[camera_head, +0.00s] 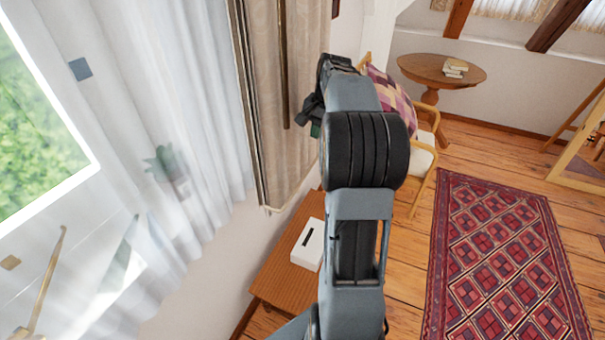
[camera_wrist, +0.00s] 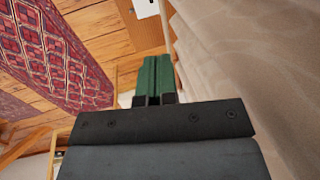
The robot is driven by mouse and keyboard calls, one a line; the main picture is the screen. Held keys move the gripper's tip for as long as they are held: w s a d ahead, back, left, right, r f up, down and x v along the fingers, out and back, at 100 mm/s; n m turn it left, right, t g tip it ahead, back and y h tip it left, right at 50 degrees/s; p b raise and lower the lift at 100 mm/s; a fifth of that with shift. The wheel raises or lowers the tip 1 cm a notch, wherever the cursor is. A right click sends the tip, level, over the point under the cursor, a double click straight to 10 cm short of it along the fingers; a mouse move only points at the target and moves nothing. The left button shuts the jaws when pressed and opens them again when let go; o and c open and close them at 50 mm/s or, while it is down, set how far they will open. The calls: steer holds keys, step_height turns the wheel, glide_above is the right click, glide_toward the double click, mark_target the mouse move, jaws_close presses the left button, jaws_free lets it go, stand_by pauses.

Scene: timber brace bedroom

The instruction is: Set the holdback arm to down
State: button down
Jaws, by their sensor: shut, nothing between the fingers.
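My gripper (camera_wrist: 156,80) shows in the wrist view with its two green fingers side by side, shut and empty. In the head view only a small green part of my gripper (camera_head: 316,130) shows, beside the beige curtain (camera_head: 300,155); my own arm hides the rest. The curtain (camera_wrist: 270,60) also fills the right side of the wrist view, close to the fingers; I cannot tell whether they touch it. A thin brown upright rod (camera_head: 284,70) shows in front of the curtain. I cannot make out for certain which part is the holdback arm, or its position.
A low wooden table (camera_head: 278,262) with a white box (camera_head: 308,244) stands below the curtain. A chair (camera_head: 423,160) with a checked cushion and a round table (camera_head: 415,68) are behind my arm. Sheer curtains and a window are at left. A red rug (camera_head: 500,260) lies on open floor at right.

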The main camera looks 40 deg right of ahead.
mark_target(303, 178)
steer(key=w+f, duration=0.1)
steer(key=f, duration=0.4)
steer(key=w+a+f+p, duration=0.1)
steer(key=f, duration=0.5)
steer(key=w+a+f+p, duration=0.1)
steer(key=f, duration=0.5)
steer(key=shift+f, duration=0.1)
